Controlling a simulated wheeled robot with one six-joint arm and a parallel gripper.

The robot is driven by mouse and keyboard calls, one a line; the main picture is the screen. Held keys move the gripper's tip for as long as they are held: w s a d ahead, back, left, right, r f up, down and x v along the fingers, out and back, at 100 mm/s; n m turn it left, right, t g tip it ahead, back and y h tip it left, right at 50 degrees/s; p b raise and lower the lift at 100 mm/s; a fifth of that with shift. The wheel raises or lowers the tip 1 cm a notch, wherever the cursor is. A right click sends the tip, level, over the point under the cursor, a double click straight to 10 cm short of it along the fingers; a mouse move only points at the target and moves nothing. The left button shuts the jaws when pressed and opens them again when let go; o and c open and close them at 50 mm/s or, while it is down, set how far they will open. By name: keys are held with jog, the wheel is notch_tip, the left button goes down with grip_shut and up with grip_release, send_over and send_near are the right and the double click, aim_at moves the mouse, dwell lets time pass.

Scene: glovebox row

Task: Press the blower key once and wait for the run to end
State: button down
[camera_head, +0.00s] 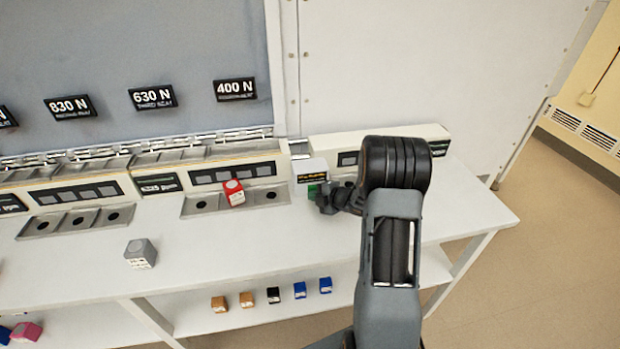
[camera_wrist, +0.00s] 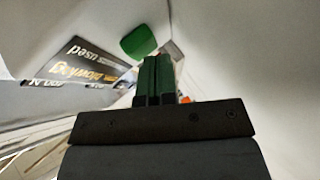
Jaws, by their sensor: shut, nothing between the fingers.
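A small white box (camera_head: 309,168) with a dark label strip stands on the bench, left of my arm. A green key (camera_head: 313,190) shows on its front, partly hidden by my gripper (camera_head: 325,203). In the wrist view the green key (camera_wrist: 139,42) is a rounded pad just beyond and left of the fingertips. My gripper (camera_wrist: 157,62) is shut and empty, its fingers side by side. A small gap seems to show between fingertips and key; I cannot tell for sure whether they touch. A dark label (camera_wrist: 88,66) with upside-down lettering is beside the key.
A red block (camera_head: 234,193) sits on a recessed tray left of the box. A grey block (camera_head: 140,254) stands on the open bench. Several small coloured blocks lie on the lower shelf (camera_head: 340,303). Signs such as 400 N (camera_head: 235,90) hang on the window behind.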

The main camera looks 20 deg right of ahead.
jog(key=shift+s+a, duration=0.1)
jog(key=shift+s, duration=0.45)
jog(key=shift+s, duration=0.1)
jog(key=shift+s+a+b, duration=0.2)
jog(key=shift+s, duration=0.75)
jog(key=shift+s+a+b, duration=0.2)
jog(key=shift+s, duration=0.75)
jog(key=shift+s+a+b, duration=0.2)
jog(key=shift+s, duration=0.75)
jog(key=r+m+h, duration=0.1)
jog(key=w+r+m+h, duration=0.1)
jog(key=r, duration=0.1)
jog(key=d+r+m+h, duration=0.1)
jog(key=h, duration=0.1)
jog(key=shift+w+r+m, duration=0.2)
jog(key=shift+r+m, duration=0.1)
jog(key=shift+m, duration=0.1)
jog(key=s+a+r+m+g+h, duration=0.3)
jog(key=s+r+m+h, duration=0.2)
jog(key=s+r+m, duration=0.45)
jog(key=s+a+m+g+y, duration=0.2)
jog(key=s+a+m+g, duration=0.2)
jog(key=s, duration=0.7)
jog(key=a+m, duration=0.2)
jog(key=a, duration=0.2)
jog(key=shift+f+m+g+y, duration=0.15)
jog(key=shift+m+g+y, duration=0.15)
jog(key=shift+m+y, duration=0.1)
